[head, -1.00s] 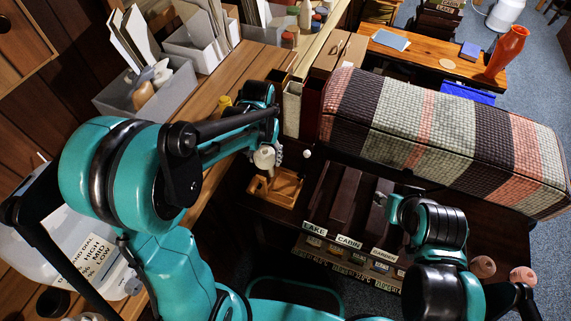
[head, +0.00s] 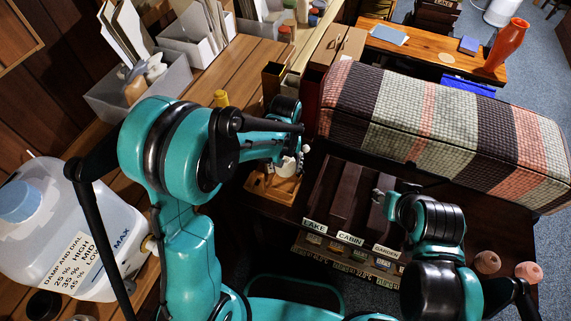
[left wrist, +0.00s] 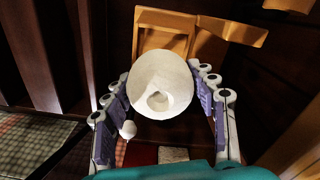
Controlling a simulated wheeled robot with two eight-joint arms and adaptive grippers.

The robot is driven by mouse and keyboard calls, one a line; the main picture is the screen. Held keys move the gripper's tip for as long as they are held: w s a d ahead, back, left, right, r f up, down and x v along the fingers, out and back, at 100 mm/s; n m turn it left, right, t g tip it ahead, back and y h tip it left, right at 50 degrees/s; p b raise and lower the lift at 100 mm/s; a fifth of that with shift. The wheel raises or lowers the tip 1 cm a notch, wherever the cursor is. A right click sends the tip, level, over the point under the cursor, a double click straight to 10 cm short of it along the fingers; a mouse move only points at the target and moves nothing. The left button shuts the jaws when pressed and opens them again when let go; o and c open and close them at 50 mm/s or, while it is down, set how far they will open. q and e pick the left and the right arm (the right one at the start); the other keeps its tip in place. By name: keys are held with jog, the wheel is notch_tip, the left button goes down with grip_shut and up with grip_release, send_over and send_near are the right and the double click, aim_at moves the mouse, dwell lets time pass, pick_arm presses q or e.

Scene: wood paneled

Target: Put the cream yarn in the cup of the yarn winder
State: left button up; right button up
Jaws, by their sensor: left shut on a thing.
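My left gripper (head: 290,158) is shut on the cream yarn (left wrist: 160,82), a pale rounded piece with a hollow in its near face. In the left wrist view it sits between the two finger rows of the gripper (left wrist: 158,95). In the head view the yarn (head: 287,167) shows small below my wrist, over or beside a light wooden tray-like piece (head: 260,188). That wooden piece (left wrist: 165,38) lies beyond the yarn in the wrist view. A small white knob (left wrist: 128,129) shows by the left finger. I cannot make out the winder's cup. My right gripper (head: 385,190) is only partly visible.
A striped woven bolster (head: 440,130) lies right of my left gripper. Dark labelled slots (head: 340,205) stand in front of it. A translucent jug (head: 65,240) and grey bins (head: 135,85) are at the left.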

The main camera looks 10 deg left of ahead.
aim_at(286, 183)
pick_arm(q)
jog(key=shift+f+b, duration=2.8)
jog(key=shift+f, duration=0.75)
jog(key=shift+f, duration=0.2)
jog(key=shift+s+f+b, duration=0.1)
jog(key=shift+f+b, duration=0.1)
jog(key=shift+b, duration=0.25)
jog(key=shift+s+f, duration=0.1)
jog(key=shift+f, duration=0.15)
jog(key=c, duration=0.3)
jog(key=o, duration=1.6)
jog(key=shift+c, duration=0.2)
jog(key=shift+o, duration=1.2)
jog(key=shift+w+f, duration=0.15)
jog(key=shift+w, duration=0.05)
jog(key=shift+o, duration=0.9)
